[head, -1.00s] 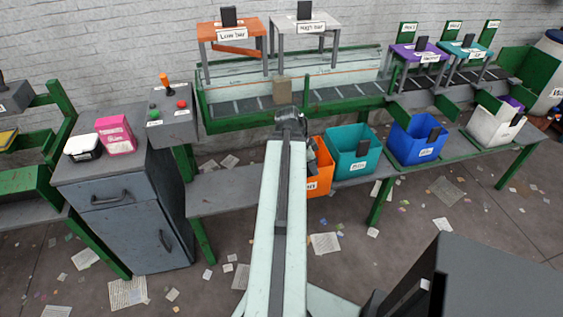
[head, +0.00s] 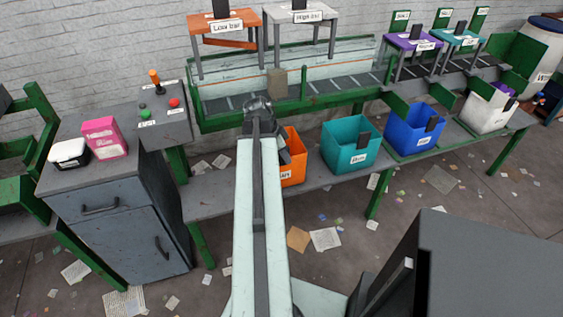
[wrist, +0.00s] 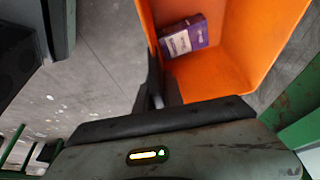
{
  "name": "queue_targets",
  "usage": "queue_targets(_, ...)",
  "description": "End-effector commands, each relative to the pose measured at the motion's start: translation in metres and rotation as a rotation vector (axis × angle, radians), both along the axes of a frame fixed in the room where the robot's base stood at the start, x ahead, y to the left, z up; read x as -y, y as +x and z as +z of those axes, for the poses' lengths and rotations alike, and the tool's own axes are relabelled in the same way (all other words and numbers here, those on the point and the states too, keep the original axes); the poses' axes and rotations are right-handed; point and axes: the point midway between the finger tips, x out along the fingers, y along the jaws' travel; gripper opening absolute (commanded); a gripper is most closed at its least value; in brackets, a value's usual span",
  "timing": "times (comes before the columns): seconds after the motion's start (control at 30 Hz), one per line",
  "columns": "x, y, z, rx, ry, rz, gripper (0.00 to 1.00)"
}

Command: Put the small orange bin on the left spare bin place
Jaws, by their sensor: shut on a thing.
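The small orange bin (head: 294,160) is partly hidden behind my arm in the head view, to the left of the teal bin with a gap between them. My gripper (wrist: 156,82) is shut on the orange bin's wall in the wrist view, at the near left of the bin (wrist: 238,62). A purple and white box (wrist: 184,36) lies inside it. I cannot tell whether the bin is clear of the shelf. The lower shelf (head: 212,201) left of my arm is bare; no marked spare place is readable.
The teal bin (head: 348,140), blue bin (head: 408,139) and white bin (head: 487,117) stand along the shelf to the right. A grey cabinet (head: 118,215) with a pink box (head: 104,138) stands left. The belt's green rail (head: 330,98) runs above the shelf.

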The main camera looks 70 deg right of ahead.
Motion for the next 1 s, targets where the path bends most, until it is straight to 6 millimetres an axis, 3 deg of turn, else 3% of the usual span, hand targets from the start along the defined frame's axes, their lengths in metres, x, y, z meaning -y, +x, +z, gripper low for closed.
queue_targets(0.03, 0.0, -0.001, -0.018, 0.0, 0.0, -0.001, 0.0)
queue_targets(0.07, 0.0, -0.001, -0.02, 0.0, 0.0, -0.001, 0.0)
queue_targets(0.43, -0.001, 0.003, -0.02, 0.0, 0.0, 0.007, 0.0)
queue_targets(0.47, -0.001, 0.003, -0.018, 0.0, 0.0, 0.007, 0.21)
queue_targets(0.5, -0.001, 0.003, -0.018, 0.0, 0.0, 0.006, 0.32)
queue_targets(0.53, -0.001, 0.003, -0.018, 0.0, 0.0, 0.006, 0.34)
queue_targets(0.83, -0.001, 0.003, -0.017, 0.0, 0.0, 0.005, 0.34)
queue_targets(1.0, -0.003, 0.004, -0.005, 0.0, 0.0, 0.004, 0.34)
